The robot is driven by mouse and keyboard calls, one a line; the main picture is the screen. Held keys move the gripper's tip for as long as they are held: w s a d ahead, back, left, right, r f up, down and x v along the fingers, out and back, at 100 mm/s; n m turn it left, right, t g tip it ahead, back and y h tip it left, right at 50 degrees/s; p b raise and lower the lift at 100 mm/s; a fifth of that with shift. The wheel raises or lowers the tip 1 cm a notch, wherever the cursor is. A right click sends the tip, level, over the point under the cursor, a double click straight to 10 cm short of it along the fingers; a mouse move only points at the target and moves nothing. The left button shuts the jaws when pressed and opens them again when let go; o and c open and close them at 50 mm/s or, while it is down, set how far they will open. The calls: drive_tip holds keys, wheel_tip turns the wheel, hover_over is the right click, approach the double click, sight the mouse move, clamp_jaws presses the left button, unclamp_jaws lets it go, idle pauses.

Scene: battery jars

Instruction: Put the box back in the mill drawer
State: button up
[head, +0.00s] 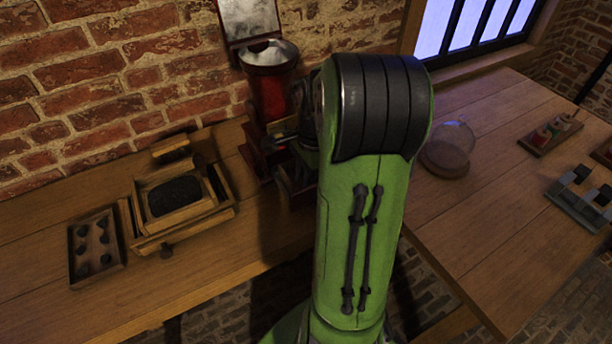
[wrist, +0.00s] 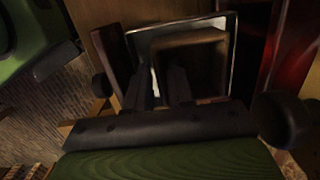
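The red mill (head: 272,95) stands against the brick wall in the head view, with its metal hopper on top. Its drawer (head: 296,178) shows low at the front, partly hidden by my arm. In the wrist view the drawer (wrist: 232,38) is a dark tray with a pale rim. A brown wooden box (wrist: 190,42) sits inside that rim, apparently in the drawer. My gripper (wrist: 162,84) has its two dark fingers apart at the box's left wall, with a pale strip showing between them. Contact with the box is unclear. The fingertips are hidden behind my arm in the head view.
A wooden tray with a dark pad (head: 175,195) and a small tray of dark knobs (head: 95,247) lie left on the bench. A glass dome (head: 449,148) stands right of my arm. Small racks (head: 580,198) lie at far right. The front bench is clear.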

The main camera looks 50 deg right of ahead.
wheel_tip(320, 180, up, 12)
drive_tip(key=d+p, duration=0.1)
drive_tip(key=p, duration=0.3)
drive_tip(key=s+a+r+n+t+h, duration=0.1)
drive_tip(key=a+r+n, duration=0.1)
drive_tip(key=a+n, duration=0.4)
drive_tip(key=s+a+r+n+t+h, duration=0.15)
drive_tip(key=a+n, duration=0.25)
drive_tip(key=a, duration=0.4)
drive_tip(key=s+a+n+t+y, duration=0.1)
drive_tip(key=s+a+n+t, duration=0.1)
drive_tip(key=s+a+n, duration=0.5)
drive_tip(key=s+n, duration=0.1)
drive_tip(key=n, duration=0.3)
drive_tip(key=shift+a+f, duration=0.3)
drive_tip(key=shift+f, duration=0.05)
